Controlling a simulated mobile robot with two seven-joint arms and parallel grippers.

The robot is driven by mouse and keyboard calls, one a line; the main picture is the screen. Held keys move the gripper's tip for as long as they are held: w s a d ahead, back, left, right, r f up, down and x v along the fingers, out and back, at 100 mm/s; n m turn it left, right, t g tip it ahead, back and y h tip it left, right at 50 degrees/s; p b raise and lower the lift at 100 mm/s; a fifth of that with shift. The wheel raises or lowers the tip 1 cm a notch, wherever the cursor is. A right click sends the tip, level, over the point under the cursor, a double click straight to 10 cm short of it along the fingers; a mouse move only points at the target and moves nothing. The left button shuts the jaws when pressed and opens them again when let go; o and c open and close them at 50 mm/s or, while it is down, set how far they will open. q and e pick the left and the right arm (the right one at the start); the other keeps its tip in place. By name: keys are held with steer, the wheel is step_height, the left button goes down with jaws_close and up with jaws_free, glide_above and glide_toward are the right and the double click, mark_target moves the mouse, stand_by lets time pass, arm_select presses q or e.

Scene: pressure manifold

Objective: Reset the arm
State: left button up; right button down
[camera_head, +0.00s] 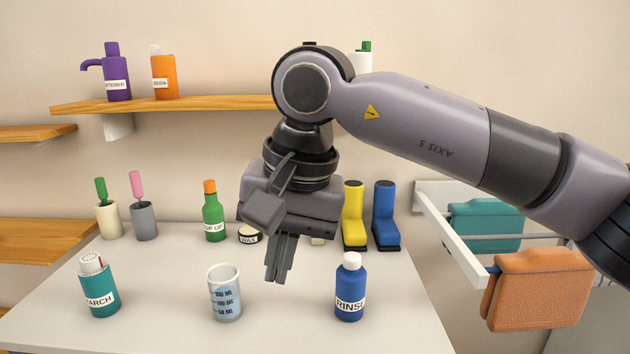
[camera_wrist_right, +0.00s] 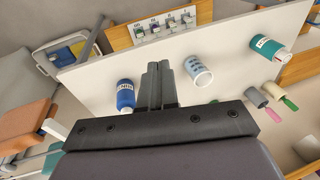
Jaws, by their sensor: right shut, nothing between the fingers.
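My right arm reaches in from the right in the head view. Its gripper (camera_head: 279,262) points down over the middle of the table, with its fingers together and nothing between them. The fingers also show in the right wrist view (camera_wrist_right: 158,82). The gripper is above the table, between a measuring cup (camera_head: 225,295) on its left and a blue RINSE bottle (camera_head: 350,288) on its right. It appears clear of both. My left gripper is in neither view.
A teal STARCH bottle (camera_head: 99,287) stands at the front left of the white table (camera_head: 170,270). A green bottle (camera_head: 213,215), yellow boot (camera_head: 355,218) and blue boot (camera_head: 385,217) stand at the back. A wooden shelf (camera_head: 220,102) is behind. A towel rack (camera_head: 452,240) stands right.

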steer(key=s+a+f+m+g+y, duration=0.2)
steer(key=s+a+m+g+y, duration=0.65)
steer(key=y, duration=0.35)
steer(key=w+d+f+m+t+y, duration=0.3)
steer(key=w+d+m+t, duration=0.2)
steer(key=m+t, duration=0.8)
steer(key=w+d+f+m+t+y, duration=0.4)
steer(key=w+d+m+t, duration=0.3)
steer(key=m, duration=1.3)
steer(key=s+d+f+m+t+h, duration=0.1)
steer(key=d+f+m+t+h, duration=0.25)
steer(key=f+m+h, duration=0.35)
steer(key=d+f+m+t+h, duration=0.2)
steer(key=d+f+m+h, duration=0.35)
steer(key=f+m, duration=0.3)
steer(key=s+d+f+m+g+h, duration=0.3)
steer(key=s+d+f+m, duration=0.3)
steer(key=s+f, duration=0.2)
steer(key=s+d+f+m+g+h+p, duration=0.1)
steer(key=s+d+f+m+g+h, duration=0.2)
steer(key=s+f, duration=0.5)
steer(key=shift+d+f+m+g+h, duration=0.35)
steer(key=shift+d+f+m+g, duration=0.55)
steer(key=shift+d+f+m, duration=0.6)
